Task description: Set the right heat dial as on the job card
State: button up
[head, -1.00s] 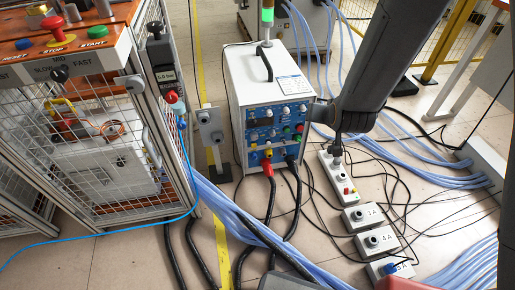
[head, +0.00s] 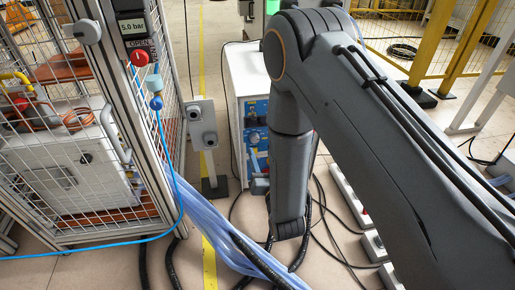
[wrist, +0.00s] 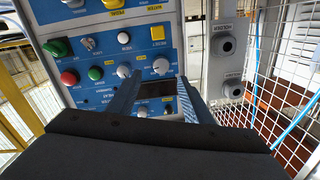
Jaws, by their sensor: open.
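The heater's blue front panel (wrist: 85,100) shows upside down in the wrist view. White dials sit on it: one (wrist: 161,66) appears between my fingertips, another (wrist: 124,71) just left of them, and a third (wrist: 140,111) lower, partly behind a finger. I cannot tell which is the right heat dial, and its pointer setting is too small to read. My gripper (wrist: 160,77) is open in front of the panel, with nothing seen held. Contact with a dial cannot be told. In the head view my arm hides most of the heater (head: 240,85). No job card is readable.
A grey two-socket post (head: 202,125) stands left of the heater; it also shows in the wrist view (wrist: 228,65). Left of it is a mesh cage (head: 75,160). Blue hoses (head: 205,215) and black cables cross the floor.

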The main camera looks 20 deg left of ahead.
aim_at(256, 139)
jog(key=shift+b+x, duration=1.65)
jog(key=shift+x, duration=2.2)
jog(key=c, duration=1.1)
jog(key=shift+o, duration=0.2)
